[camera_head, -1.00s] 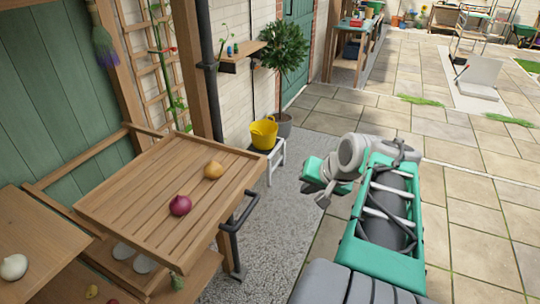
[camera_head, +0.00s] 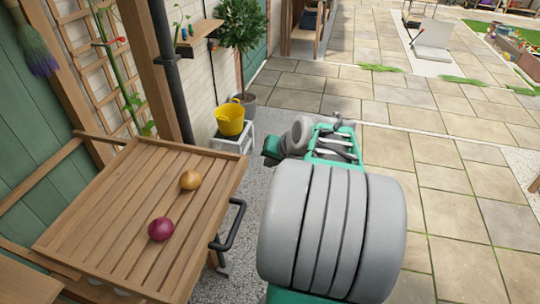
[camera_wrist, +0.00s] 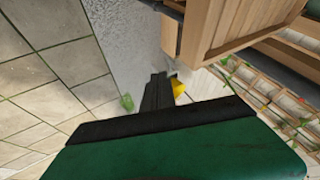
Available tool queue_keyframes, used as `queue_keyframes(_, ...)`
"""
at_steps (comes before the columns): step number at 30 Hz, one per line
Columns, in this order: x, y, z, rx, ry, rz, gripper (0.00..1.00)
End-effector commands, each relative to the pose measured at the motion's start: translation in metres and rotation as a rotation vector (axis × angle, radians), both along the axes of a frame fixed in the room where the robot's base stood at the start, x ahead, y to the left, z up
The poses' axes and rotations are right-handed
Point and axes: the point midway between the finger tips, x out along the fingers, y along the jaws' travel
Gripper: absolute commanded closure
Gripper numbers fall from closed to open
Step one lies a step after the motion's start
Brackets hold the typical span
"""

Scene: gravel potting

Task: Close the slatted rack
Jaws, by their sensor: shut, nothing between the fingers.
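The slatted rack (camera_head: 110,215) is a flat wooden tray on the left in the head view. It stands out from the wooden frame beside the green wall, with a black bar handle (camera_head: 233,228) on its right side. A red onion (camera_head: 161,229) and a yellow-brown onion (camera_head: 190,180) lie on its slats. In the wrist view, woodwork (camera_wrist: 235,22) fills the upper right. My gripper (camera_wrist: 158,77) is shut and empty, apart from the woodwork. In the head view my arm is right of the rack and hides the fingertips.
A yellow bucket (camera_head: 230,119) stands on a small white stool (camera_head: 232,141) beyond the rack. A potted shrub (camera_head: 240,35) stands behind it. A dark pipe (camera_head: 172,80) and wooden post rise by the wall. Open paving (camera_head: 455,215) lies to the right.

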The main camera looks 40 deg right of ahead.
Motion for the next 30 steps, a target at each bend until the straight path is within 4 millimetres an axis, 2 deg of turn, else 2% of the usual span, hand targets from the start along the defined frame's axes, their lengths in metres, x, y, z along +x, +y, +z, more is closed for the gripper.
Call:
queue_keyframes(3,0.017,0.002,-0.02,0.004,0.003,0.005,1.0)
queue_keyframes(6,0.033,0.014,-0.016,-0.002,-0.001,0.011,1.0)
queue_keyframes(10,0.045,0.023,-0.018,0.0,0.001,0.009,1.0)
queue_keyframes(20,0.049,0.025,-0.02,-0.001,0.0,0.006,1.0)
queue_keyframes(21,0.049,0.034,-0.02,-0.001,-0.001,0.008,1.0)
queue_keyframes(30,0.056,0.024,-0.021,-0.001,-0.001,-0.011,1.0)
